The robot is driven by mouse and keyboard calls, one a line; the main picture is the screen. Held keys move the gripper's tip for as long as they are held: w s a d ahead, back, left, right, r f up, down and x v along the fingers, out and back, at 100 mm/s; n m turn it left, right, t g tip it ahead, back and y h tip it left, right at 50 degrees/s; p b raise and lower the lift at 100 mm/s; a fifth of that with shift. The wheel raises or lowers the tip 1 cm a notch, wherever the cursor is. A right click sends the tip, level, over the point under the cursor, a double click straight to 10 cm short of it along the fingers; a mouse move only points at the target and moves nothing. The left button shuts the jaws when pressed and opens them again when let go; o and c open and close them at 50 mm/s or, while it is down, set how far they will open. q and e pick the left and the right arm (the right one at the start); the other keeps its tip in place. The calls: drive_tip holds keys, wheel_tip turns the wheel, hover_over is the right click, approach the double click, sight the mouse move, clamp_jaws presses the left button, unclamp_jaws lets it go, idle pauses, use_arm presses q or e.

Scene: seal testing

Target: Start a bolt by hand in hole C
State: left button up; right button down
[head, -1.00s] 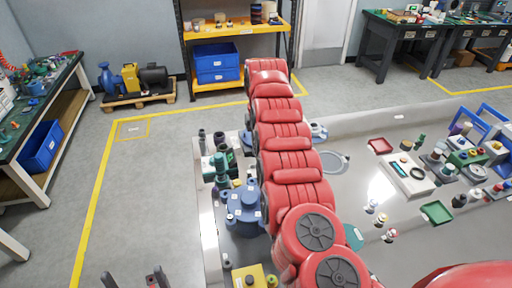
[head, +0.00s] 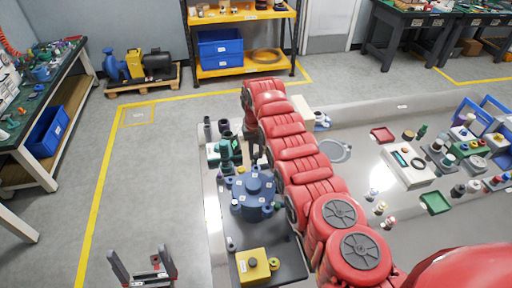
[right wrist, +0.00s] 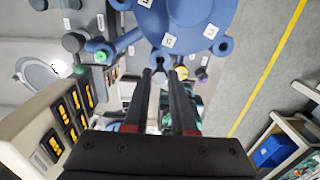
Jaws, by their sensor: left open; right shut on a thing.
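The blue round housing (head: 252,190) with bolt lugs around its rim stands on a dark plate on the table. It also shows at the top of the right wrist view (right wrist: 190,15), with small lettered labels I cannot read surely. My right gripper (head: 258,152) is at the housing's far side, partly hidden by my red arm. In the right wrist view its fingers (right wrist: 160,75) are close together, tips at a rim lug. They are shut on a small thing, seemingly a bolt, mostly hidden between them. My left gripper (head: 143,268) is open and empty, left of the table.
A yellow block (head: 254,265) sits on the near end of the plate. Green and dark fittings (head: 226,148) stand behind the housing. A pale device with a dark display (head: 405,165), a red tray (head: 383,134) and a green tray (head: 435,203) are to the right.

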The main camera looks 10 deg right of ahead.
drive_tip(key=shift+d+n+p, duration=0.1)
drive_tip(key=shift+n+p, duration=0.25)
drive_tip(key=shift+n, duration=0.35)
drive_tip(key=shift+f+n, duration=0.2)
drive_tip(key=shift+n, duration=0.6)
drive_tip(key=n+b, duration=0.1)
drive_tip(key=n, duration=0.1)
drive_tip(key=n+b, duration=0.4)
drive_tip(key=shift+f, duration=0.25)
drive_tip(key=shift+n+b, duration=0.45)
drive_tip(key=shift+n, duration=0.15)
drive_tip(key=shift+r+n, duration=0.35)
drive_tip(key=shift+n, duration=0.55)
drive_tip(key=shift+s+b, duration=0.1)
drive_tip(key=shift+b, duration=0.4)
drive_tip(key=shift+f, duration=0.15)
drive_tip(key=shift+f+b, duration=0.45)
drive_tip(key=shift+f, duration=0.35)
drive_tip(key=shift+f+b, duration=0.6)
drive_tip(key=shift+f, duration=0.35)
